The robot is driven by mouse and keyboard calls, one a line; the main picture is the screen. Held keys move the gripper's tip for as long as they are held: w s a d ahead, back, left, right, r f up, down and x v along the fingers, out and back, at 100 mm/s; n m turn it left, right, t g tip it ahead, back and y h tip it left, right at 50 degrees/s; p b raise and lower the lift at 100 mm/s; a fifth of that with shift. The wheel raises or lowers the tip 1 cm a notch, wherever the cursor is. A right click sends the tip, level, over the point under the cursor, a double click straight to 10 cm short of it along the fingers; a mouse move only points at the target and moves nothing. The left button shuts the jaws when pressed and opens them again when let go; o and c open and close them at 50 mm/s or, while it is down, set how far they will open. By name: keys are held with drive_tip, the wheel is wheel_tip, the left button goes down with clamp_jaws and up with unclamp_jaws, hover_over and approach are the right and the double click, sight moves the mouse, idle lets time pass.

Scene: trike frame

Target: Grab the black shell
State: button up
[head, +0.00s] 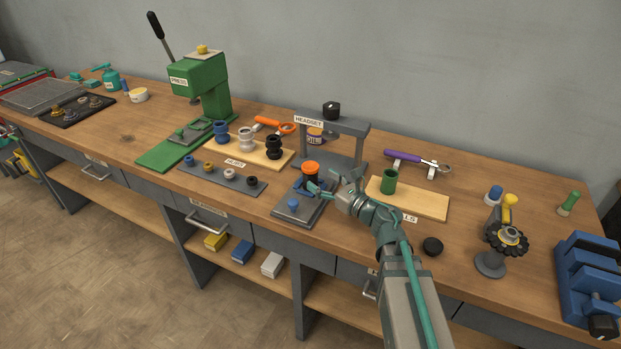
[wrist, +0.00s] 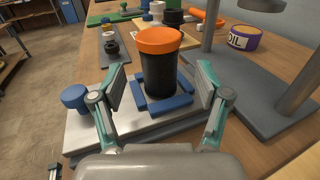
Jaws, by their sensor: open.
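The black shell (wrist: 159,76) stands upright in a small grey fixture (wrist: 95,128) with blue jaws around its foot, and wears an orange cap (wrist: 159,41). In the head view, the black shell (head: 311,179) is partly hidden by the cap and my gripper. My gripper (wrist: 161,82) is open, with one finger on each side of the shell in the wrist view. A gap shows between each finger and the shell. In the head view my gripper (head: 324,187) reaches the fixture from the right.
A grey headset press (head: 357,128) stands close behind the fixture. A wooden board with a green shell (head: 389,181) lies to the right. A wooden board with several hubs (head: 246,140) and a grey tray (head: 222,180) are to the left.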

sight(316, 177)
drive_tip(key=shift+p+x, duration=0.95)
drive_tip(key=shift+x, duration=1.75)
drive_tip(key=shift+f, duration=0.2)
drive_tip(key=c, duration=1.3)
clamp_jaws()
drive_tip(key=shift+r, duration=0.15)
